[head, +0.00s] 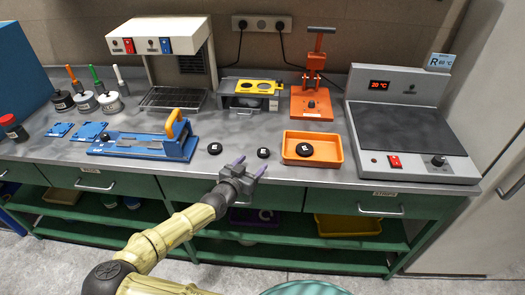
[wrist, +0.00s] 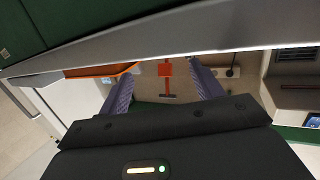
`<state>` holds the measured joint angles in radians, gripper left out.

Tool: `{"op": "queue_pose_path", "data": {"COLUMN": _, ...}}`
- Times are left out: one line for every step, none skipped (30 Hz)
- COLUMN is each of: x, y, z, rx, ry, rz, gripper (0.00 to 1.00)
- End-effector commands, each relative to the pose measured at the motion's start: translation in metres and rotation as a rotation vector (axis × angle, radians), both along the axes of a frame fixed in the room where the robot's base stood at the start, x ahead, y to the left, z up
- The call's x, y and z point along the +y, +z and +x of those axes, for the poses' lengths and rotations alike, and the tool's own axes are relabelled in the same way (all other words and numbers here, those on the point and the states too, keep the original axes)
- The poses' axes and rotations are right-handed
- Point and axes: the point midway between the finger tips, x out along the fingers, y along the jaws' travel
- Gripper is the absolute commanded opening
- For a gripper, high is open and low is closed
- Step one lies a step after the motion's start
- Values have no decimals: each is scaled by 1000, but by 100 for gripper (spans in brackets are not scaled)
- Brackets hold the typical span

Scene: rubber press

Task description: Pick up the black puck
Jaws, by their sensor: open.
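Three small black pucks with light marks show in the head view. One black puck (head: 215,148) lies on the grey bench, right of the blue fixture. A second black puck (head: 263,153) lies on the bench just beyond my fingertips. A third black puck (head: 304,149) is in the orange tray (head: 333,161). My gripper (head: 251,165) is open and empty at the bench's front edge, its purple fingers apart. In the wrist view, my fingers (wrist: 161,91) stand apart with no puck between them; no puck can be made out there.
The blue fixture with a yellow handle (head: 150,143) stands at left. The orange press (head: 312,100) is behind the tray, and a hot plate (head: 410,135) is at right. The bench's front edge (wrist: 170,44) crosses the wrist view. Green drawers (head: 130,184) lie below the bench.

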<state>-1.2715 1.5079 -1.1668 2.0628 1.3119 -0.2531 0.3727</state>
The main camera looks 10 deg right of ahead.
Motion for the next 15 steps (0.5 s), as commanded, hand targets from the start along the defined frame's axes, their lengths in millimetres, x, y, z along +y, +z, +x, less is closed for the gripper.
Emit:
{"op": "queue_pose_path", "data": {"x": -6, "y": 1, "z": 6, "rx": 0, "ry": -3, "rz": 1, "gripper": 65}}
{"op": "queue_pose_path", "data": {"x": -9, "y": 1, "z": 10, "rx": 1, "ry": -2, "rz": -1, "gripper": 65}}
{"op": "queue_pose_path", "data": {"x": -12, "y": 0, "z": 13, "rx": 0, "ry": -3, "rz": 0, "gripper": 65}}
{"op": "queue_pose_path", "data": {"x": -14, "y": -1, "z": 16, "rx": 0, "ry": -2, "rz": 1, "gripper": 65}}
{"op": "queue_pose_path", "data": {"x": -15, "y": -2, "z": 18, "rx": 0, "ry": -1, "rz": 0, "gripper": 65}}
{"op": "queue_pose_path", "data": {"x": -16, "y": -3, "z": 19, "rx": 0, "ry": 0, "rz": 0, "gripper": 65}}
{"op": "queue_pose_path", "data": {"x": -17, "y": -3, "z": 20, "rx": 0, "ry": 0, "rz": 0, "gripper": 65}}
{"op": "queue_pose_path", "data": {"x": -18, "y": -4, "z": 21, "rx": -1, "ry": 0, "rz": 1, "gripper": 65}}
{"op": "queue_pose_path", "data": {"x": -18, "y": -4, "z": 21, "rx": -1, "ry": 0, "rz": 1, "gripper": 65}}
{"op": "queue_pose_path", "data": {"x": -18, "y": -4, "z": 21, "rx": -1, "ry": 0, "rz": 1, "gripper": 65}}
{"op": "queue_pose_path", "data": {"x": -18, "y": -4, "z": 21, "rx": -1, "ry": 0, "rz": 1, "gripper": 65}}
{"op": "queue_pose_path", "data": {"x": -18, "y": -5, "z": 21, "rx": -1, "ry": 0, "rz": 1, "gripper": 65}}
{"op": "queue_pose_path", "data": {"x": -17, "y": -4, "z": 21, "rx": -1, "ry": 0, "rz": 1, "gripper": 65}}
{"op": "queue_pose_path", "data": {"x": -17, "y": -4, "z": 21, "rx": -1, "ry": 0, "rz": 1, "gripper": 65}}
{"op": "queue_pose_path", "data": {"x": -17, "y": -4, "z": 21, "rx": -1, "ry": 0, "rz": 1, "gripper": 65}}
